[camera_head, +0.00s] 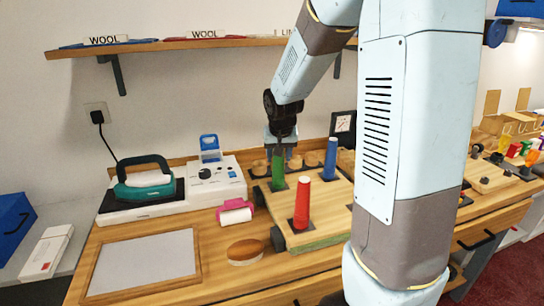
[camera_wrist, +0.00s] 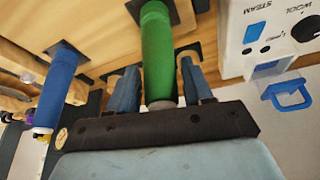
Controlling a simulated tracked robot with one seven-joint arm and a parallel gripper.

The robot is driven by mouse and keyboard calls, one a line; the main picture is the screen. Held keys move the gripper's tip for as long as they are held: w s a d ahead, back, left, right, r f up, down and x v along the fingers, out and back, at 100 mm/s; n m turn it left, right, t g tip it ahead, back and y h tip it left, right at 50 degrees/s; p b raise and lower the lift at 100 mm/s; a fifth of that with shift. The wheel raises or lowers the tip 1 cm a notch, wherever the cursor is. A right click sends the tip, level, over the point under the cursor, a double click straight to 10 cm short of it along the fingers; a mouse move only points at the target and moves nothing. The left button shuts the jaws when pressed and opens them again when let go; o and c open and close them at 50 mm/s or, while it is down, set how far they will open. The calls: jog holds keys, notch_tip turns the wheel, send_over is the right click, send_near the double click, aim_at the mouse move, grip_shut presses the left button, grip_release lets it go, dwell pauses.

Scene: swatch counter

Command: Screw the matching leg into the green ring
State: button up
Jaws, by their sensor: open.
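A green leg (camera_head: 278,168) stands upright on a dark square plate at the back left corner of a wooden board (camera_head: 325,200). My gripper (camera_head: 281,150) is above it, pointing down. In the wrist view my gripper (camera_wrist: 158,80) is open, with one blue finger on each side of the green leg (camera_wrist: 157,50); a gap shows on both sides. A red leg (camera_head: 302,203) stands at the front of the board and a blue leg (camera_head: 330,158) at the back right; the blue one also shows in the wrist view (camera_wrist: 58,85). I cannot make out a green ring; the leg's foot may hide it.
A white steam station (camera_head: 215,180) with a teal iron (camera_head: 143,180) is left of the board. A pink-ended roller (camera_head: 235,213), an oval wooden brush (camera_head: 245,250) and a framed grey panel (camera_head: 145,262) lie on the counter. A shelf (camera_head: 170,45) runs above.

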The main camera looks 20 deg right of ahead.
jog(key=shift+n+y, duration=0.7)
jog(key=shift+n, duration=1.1)
jog(key=shift+n+y, duration=0.7)
jog(key=shift+n, duration=1.1)
jog(key=n+g+y, duration=0.1)
jog(key=n, duration=0.3)
jog(key=shift+n+g+y, duration=0.4)
jog(key=shift+n+y, duration=0.1)
jog(key=shift+n, duration=0.9)
